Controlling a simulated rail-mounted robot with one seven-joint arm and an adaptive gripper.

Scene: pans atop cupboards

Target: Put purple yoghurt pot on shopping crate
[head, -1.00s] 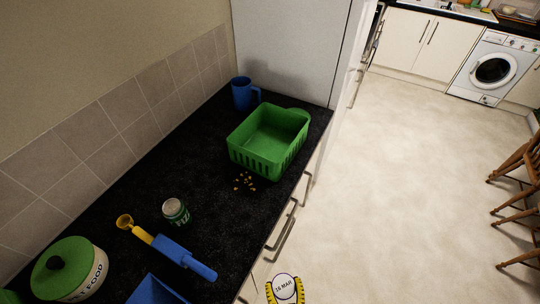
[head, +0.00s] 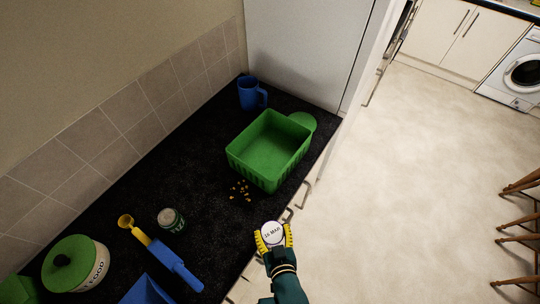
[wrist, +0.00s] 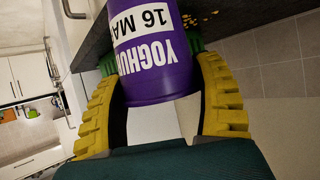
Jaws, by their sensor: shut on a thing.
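The purple yoghurt pot (wrist: 155,55) fills the middle of the wrist view, with "YOGHU" and "16 MA" lettering on its side. My gripper (head: 272,236) is shut on it, its yellow ridged fingers on either side. From the head view only the pot's white dated top (head: 272,233) shows. I hold the pot by the counter's front edge, in front of and below the crate in the picture. The green shopping crate (head: 251,168) stands on the black counter near its far end, and its visible inside looks empty.
A blue mug (head: 252,94) stands behind the crate, and a green round thing (head: 303,121) is at its right. Small yellow bits (head: 240,190) lie before it. A can (head: 170,220), a blue-and-yellow tool (head: 165,257) and a green-lidded tin (head: 75,263) are at left.

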